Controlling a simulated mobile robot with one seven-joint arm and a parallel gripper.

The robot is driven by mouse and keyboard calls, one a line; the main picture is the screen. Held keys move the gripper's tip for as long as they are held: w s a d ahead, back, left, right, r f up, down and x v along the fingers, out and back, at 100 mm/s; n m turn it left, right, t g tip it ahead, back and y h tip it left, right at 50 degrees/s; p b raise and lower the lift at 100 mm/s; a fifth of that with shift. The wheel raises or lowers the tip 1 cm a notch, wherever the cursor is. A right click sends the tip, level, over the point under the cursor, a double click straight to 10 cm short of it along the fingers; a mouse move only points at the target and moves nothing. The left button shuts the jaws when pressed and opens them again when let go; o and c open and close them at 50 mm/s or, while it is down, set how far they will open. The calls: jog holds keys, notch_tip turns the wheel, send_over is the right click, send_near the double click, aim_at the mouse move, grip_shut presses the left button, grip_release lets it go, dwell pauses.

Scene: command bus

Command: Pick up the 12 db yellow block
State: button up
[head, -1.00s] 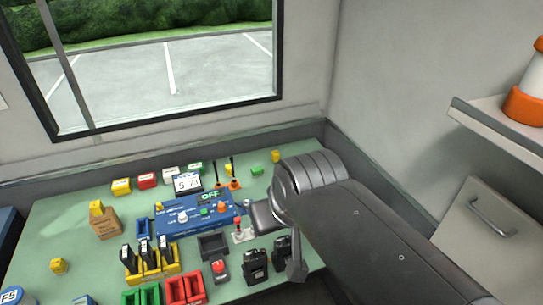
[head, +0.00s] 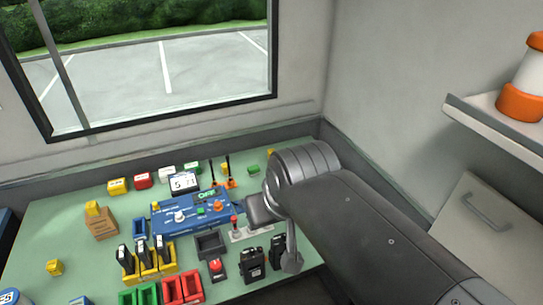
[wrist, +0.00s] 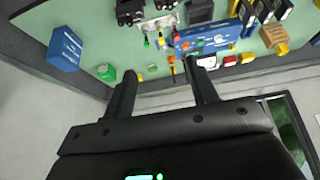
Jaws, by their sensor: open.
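Several small yellow blocks show in the head view; no marking is legible, so I cannot tell which is the 12 db one. One yellow block (head: 117,186) stands at the back left of the green table, beside a red one. Another yellow block (head: 92,208) sits on a cardboard box, and a third yellow block (head: 54,267) lies at the left front. A yellow block (head: 270,153) is partly hidden behind my arm at the back. My gripper (wrist: 162,78) is open in the wrist view, its two fingers apart with nothing held between them.
A blue control panel (head: 192,212) lies mid-table, left of my arm. Black radios (head: 252,265), a yellow rack (head: 150,265) and red and green holders stand in front. A blue box (wrist: 65,48) and green block (wrist: 106,72) show in the wrist view. The wall rises behind the table.

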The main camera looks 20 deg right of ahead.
jog(key=w+d+r, duration=0.1)
jog(key=w+d, duration=0.1)
jog(key=w, duration=0.6)
jog(key=w+d+r, duration=0.1)
jog(key=w+r, duration=0.1)
jog(key=w, duration=0.6)
jog(key=m+g, duration=0.1)
send_over(272, 151)
jog(key=s, duration=0.3)
jog(key=f, duration=2.6)
jog(key=shift+w+a, duration=0.1)
jog(key=shift+w, duration=0.1)
jog(key=shift+h, duration=0.3)
jog(key=shift+w+x, duration=0.1)
jog(key=shift+x, duration=1.5)
jog(key=shift+w+x, duration=0.15)
jog(key=shift+x, duration=1.45)
jog(key=shift+a+r, duration=0.1)
jog(key=c, duration=1.1)
